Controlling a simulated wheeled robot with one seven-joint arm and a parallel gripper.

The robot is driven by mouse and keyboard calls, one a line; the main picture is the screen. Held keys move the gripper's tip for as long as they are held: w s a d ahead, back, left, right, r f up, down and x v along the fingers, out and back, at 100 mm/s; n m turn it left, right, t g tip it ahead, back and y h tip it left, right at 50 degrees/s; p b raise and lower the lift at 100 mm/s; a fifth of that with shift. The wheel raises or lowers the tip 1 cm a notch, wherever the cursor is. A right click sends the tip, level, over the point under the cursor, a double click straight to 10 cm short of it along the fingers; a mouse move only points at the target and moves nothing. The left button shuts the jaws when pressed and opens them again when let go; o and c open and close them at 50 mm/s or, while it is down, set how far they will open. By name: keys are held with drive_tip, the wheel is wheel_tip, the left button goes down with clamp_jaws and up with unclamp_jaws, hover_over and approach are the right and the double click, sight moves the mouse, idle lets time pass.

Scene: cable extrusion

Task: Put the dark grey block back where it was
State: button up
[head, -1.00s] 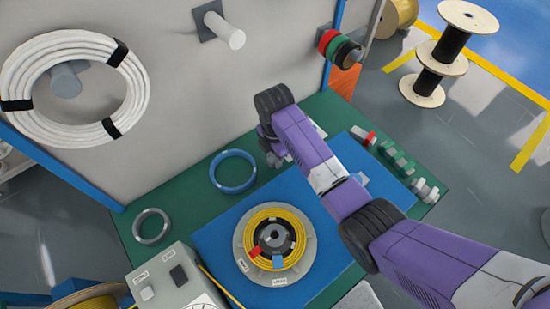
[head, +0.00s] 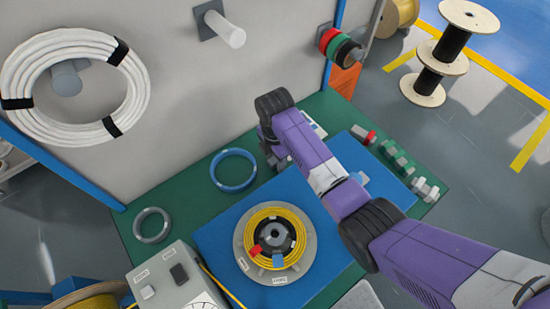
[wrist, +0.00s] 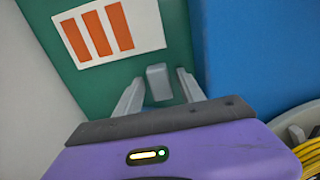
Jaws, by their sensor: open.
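A grey block (wrist: 158,82) stands on the green table surface between the two fingers of my gripper (wrist: 158,88) in the wrist view. I take it for the dark grey block, though its shade looks mid grey. The fingers are spread, with a gap visible on each side of the block. In the head view my gripper (head: 275,160) is low over the green table near the wall, and the block there is hidden by my arm.
A white card with orange stripes (wrist: 108,33) lies beside the block. A blue ring (head: 233,189) lies left of my gripper. The blue mat (head: 215,235) carries a yellow cable coil (head: 270,262). Several green and grey pieces (head: 398,157) stand at the right.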

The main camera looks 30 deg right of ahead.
wheel_tip(320, 180, up, 12)
drive_tip(key=shift+b, duration=0.3)
idle(0.6)
